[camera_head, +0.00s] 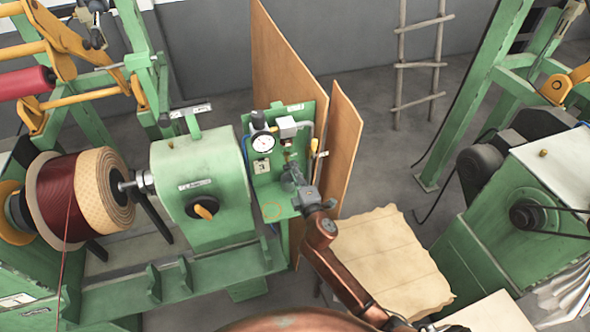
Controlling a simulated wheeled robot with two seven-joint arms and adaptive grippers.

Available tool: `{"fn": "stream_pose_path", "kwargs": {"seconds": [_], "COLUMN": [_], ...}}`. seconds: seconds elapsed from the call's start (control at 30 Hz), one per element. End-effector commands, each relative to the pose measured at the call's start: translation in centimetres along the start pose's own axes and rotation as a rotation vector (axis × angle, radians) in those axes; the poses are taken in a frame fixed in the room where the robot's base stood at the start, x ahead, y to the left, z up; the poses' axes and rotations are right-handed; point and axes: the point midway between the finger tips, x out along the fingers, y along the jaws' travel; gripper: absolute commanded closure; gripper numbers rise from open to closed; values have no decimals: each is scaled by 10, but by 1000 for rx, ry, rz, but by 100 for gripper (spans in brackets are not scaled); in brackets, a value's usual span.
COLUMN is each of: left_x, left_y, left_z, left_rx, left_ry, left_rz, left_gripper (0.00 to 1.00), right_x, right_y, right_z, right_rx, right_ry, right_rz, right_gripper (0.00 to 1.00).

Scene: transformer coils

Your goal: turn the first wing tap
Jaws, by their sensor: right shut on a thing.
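My right arm reaches up from the lower right. My right gripper (291,176) is at the right half of this panel, below the fittings, shut on a wing tap there. The gripper covers most of the tap, so its angle cannot be told. My left gripper is not in view.
Brown boards (345,135) stand right behind the panel. A paper-topped table (390,265) lies right of my arm, with another green machine (500,230) beyond.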

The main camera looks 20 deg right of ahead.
Motion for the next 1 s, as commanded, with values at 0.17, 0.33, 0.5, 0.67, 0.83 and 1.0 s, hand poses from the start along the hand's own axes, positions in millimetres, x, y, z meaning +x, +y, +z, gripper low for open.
{"fn": "stream_pose_path", "kwargs": {"seconds": [0.17, 0.33, 0.5, 0.67, 0.83, 1.0], "left_x": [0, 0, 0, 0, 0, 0], "left_y": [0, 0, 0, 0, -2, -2], "left_z": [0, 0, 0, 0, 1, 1], "left_rx": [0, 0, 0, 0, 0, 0], "left_ry": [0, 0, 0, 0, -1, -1], "left_rz": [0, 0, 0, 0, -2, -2], "left_gripper": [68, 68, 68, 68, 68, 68], "right_x": [0, 0, 0, 0, 0, -13], "right_y": [0, 0, 0, 0, 0, -1], "right_z": [0, 0, 0, 0, 0, 0], "right_rx": [5, 4, 3, 3, 2, 2], "right_ry": [0, 0, 0, 0, 0, 0], "right_rz": [-1, -1, -1, -1, 0, -1], "right_gripper": [100, 90, 78, 73, 73, 73]}}
